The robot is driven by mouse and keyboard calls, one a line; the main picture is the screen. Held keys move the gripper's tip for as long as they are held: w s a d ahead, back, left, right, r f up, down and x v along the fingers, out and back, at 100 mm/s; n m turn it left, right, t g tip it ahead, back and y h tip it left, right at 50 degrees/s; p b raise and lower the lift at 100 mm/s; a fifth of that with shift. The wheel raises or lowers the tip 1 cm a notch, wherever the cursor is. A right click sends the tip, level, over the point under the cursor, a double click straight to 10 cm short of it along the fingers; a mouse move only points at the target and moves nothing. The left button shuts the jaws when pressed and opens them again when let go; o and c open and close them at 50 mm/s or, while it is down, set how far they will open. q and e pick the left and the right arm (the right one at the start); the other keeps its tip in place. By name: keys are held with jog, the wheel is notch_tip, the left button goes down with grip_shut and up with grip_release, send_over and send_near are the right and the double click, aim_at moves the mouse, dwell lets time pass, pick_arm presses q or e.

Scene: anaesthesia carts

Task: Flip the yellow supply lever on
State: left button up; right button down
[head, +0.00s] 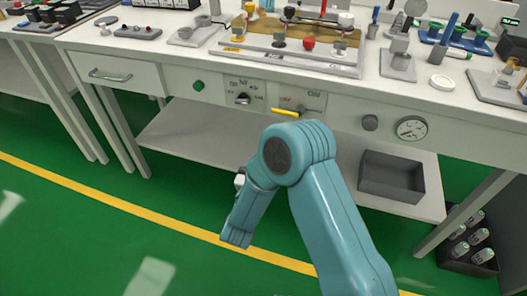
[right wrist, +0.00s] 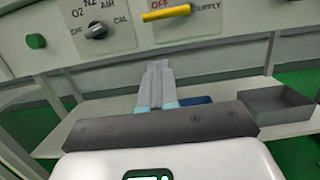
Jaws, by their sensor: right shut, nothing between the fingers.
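The yellow supply lever (head: 285,112) is on the front panel of the bench, lying nearly level and pointing left from its pivot, beneath the OFF mark. It also shows at the top of the right wrist view (right wrist: 167,12), with the word SUPPLY to its right. My right gripper (right wrist: 157,68) has its fingers together and empty, below the lever and apart from it. In the head view my right arm hides most of this gripper. My left gripper is in neither view.
A selector knob (head: 243,98) and a green button (head: 198,86) are left of the lever. A grey knob (head: 370,122) and a gauge (head: 411,128) are to its right. A grey bin (head: 391,180) stands on the lower shelf (head: 190,145). The benchtop is crowded.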

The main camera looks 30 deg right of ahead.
jog(key=w+d+r, duration=0.4)
jog(key=w+d, duration=0.1)
jog(key=d, duration=0.1)
jog(key=shift+w+d+r+b, duration=0.15)
jog(key=shift+b, duration=0.3)
